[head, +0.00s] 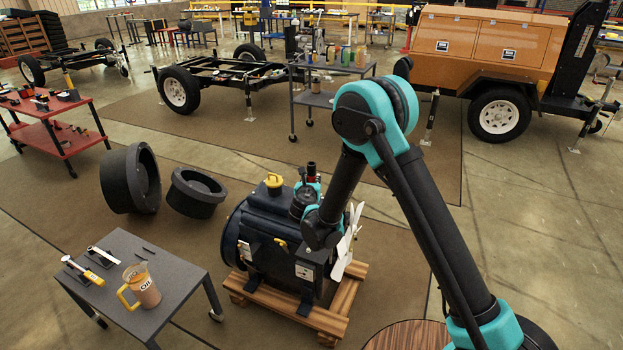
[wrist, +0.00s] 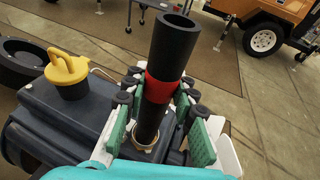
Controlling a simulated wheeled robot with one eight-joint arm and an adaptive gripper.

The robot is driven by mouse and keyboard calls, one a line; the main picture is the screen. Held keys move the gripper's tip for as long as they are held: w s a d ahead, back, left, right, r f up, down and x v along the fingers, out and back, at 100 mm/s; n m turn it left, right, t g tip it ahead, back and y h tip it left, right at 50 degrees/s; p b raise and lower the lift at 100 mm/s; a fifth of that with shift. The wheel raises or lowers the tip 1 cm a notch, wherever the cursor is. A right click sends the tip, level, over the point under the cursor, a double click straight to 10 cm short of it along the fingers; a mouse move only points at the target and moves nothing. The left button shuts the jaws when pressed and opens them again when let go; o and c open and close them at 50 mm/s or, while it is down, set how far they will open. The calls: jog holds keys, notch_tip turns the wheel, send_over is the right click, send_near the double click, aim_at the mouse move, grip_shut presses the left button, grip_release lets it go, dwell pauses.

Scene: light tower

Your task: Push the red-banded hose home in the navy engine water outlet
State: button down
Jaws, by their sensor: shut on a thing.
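The black hose with a red band (wrist: 163,92) stands nearly upright in the wrist view, leaning slightly. My gripper (wrist: 155,105) is shut on it, with green-padded fingers on both sides at and below the band. The hose's lower end meets the brass-coloured ring of the water outlet (wrist: 143,152) on the navy engine (wrist: 65,122). I cannot tell how deep the hose sits in it. In the head view the hose top (head: 311,168) shows above my gripper (head: 308,190), and my arm and gripper hide the outlet on the engine (head: 262,228).
A yellow cap (wrist: 67,70) stands on the engine, left of the hose. The engine rests on a wooden pallet (head: 325,318), with a white fan (head: 350,240) at its right. A grey table (head: 170,275) with an oil jug (head: 141,287) stands front left. Two black round parts (head: 130,180) lie behind.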

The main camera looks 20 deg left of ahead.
jog(key=shift+f, duration=0.7)
jog(key=c, duration=1.2)
grip_release()
jog(key=shift+o, duration=0.2)
jog(key=shift+s, duration=0.1)
jog(key=v, duration=0.7)
jog(key=shift+s+r, duration=0.1)
jog(key=shift+s, duration=0.05)
